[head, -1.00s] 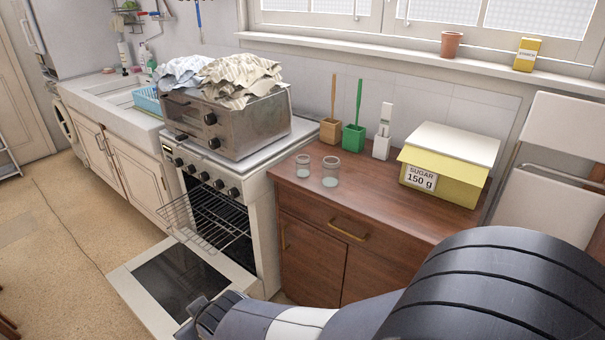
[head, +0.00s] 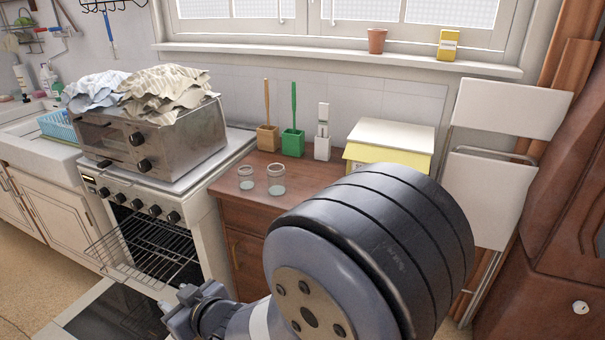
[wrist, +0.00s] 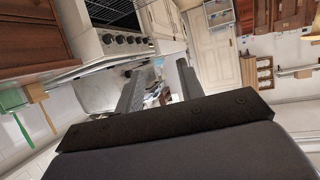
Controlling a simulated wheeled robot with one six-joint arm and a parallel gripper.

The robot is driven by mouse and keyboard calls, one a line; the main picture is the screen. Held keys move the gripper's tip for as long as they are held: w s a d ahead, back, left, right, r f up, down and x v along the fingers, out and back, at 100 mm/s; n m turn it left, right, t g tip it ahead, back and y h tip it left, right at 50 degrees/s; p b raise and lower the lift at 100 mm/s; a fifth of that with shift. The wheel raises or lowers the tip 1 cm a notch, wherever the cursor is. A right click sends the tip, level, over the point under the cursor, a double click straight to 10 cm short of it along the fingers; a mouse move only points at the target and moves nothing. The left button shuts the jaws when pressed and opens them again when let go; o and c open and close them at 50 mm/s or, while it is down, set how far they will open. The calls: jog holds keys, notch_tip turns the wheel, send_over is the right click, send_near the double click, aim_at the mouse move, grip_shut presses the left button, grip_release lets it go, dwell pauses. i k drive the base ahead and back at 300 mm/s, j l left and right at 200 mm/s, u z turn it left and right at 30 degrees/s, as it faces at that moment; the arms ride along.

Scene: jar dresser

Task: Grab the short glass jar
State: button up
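Two small clear glass jars stand upright side by side on the wooden dresser in the head view. The left jar (head: 246,178) looks a little shorter than the right jar (head: 276,181). My gripper (head: 180,308) is low at the front in the head view, in front of the stove and well apart from both jars. In the wrist view my gripper (wrist: 159,86) has its two fingers spread with nothing held between them. I cannot make out either jar in the wrist view.
A brush in a wooden holder (head: 268,139), a green one (head: 293,142) and a white holder (head: 322,147) stand behind the jars. A yellow box (head: 358,154) is to their right, partly behind my arm. The stove (head: 190,185) with its open door is left of the dresser (head: 232,196).

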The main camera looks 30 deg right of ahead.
aim_at(246, 178)
jog(key=i+j+z, duration=0.1)
jog(key=z, duration=0.3)
jog(key=i+j+z, duration=0.15)
jog(key=z, duration=0.25)
jog(key=i+j+z, duration=0.2)
jog(key=z, duration=0.2)
jog(key=i+j+z, duration=0.1)
jog(key=j+z, duration=0.15)
jog(key=z, duration=0.15)
jog(key=i+j, duration=0.1)
jog(key=j, duration=0.25)
jog(key=i+j+z, duration=0.1)
jog(key=j, duration=0.25)
jog(key=i+j+z, duration=0.1)
jog(key=j, duration=0.25)
